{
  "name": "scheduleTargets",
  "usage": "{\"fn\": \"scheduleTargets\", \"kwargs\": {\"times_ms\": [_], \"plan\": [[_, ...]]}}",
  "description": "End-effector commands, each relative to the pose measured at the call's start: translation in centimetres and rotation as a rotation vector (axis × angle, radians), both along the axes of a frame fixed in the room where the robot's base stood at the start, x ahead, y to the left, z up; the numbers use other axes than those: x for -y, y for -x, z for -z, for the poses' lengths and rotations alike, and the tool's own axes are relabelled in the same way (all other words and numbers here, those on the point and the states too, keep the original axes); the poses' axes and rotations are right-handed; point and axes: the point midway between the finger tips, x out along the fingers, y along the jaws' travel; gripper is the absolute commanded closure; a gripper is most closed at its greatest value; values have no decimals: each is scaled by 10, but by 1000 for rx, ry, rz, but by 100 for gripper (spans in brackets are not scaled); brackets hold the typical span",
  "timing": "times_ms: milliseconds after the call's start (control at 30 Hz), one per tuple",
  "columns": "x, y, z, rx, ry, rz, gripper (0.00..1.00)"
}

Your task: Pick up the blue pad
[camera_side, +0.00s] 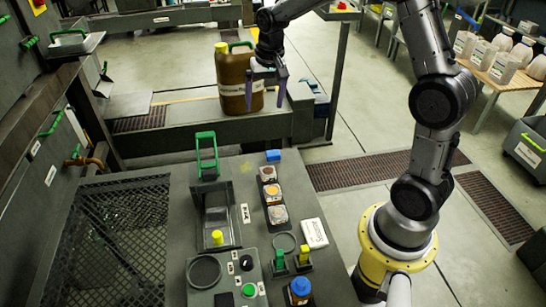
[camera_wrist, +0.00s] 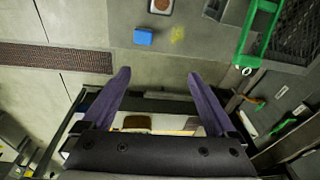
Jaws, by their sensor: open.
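The blue pad (camera_side: 273,156) is a small blue block near the far edge of the grey work table (camera_side: 240,168), beyond a row of samples. It also shows in the wrist view (camera_wrist: 143,36), near the top, ahead of and slightly left of the midpoint between the fingertips. My gripper (camera_side: 265,106) has two purple fingers, spread apart with nothing between them. In the side view it is in front of the brown jug, above and beyond the pad and well apart from it. In the wrist view both fingers (camera_wrist: 160,73) point toward the table side.
The brown jug (camera_side: 233,88) with a yellow cap stands on a lower bench behind the table, close to my gripper. A green-handled device (camera_side: 207,150) stands left of the pad. Sample trays (camera_side: 270,192) lie just in front of the pad. Floor is open to its right.

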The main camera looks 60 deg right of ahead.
Motion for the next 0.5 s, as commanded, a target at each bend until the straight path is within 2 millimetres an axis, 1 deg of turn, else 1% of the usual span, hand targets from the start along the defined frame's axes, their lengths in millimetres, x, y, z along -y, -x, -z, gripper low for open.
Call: {"fn": "scheduleTargets", "kwargs": {"times_ms": [33, 100, 200, 367, 467, 500], "plan": [[10, -3, 22, -40, -11, 19, 7], [18, -4, 44, -81, -22, 36, 7], [25, 1, 67, -127, -36, 54, 7], [31, 6, 84, -151, -45, 69, 7], [30, 7, 99, -152, -44, 68, 7], [30, 7, 108, -154, -46, 68, 7]]}}
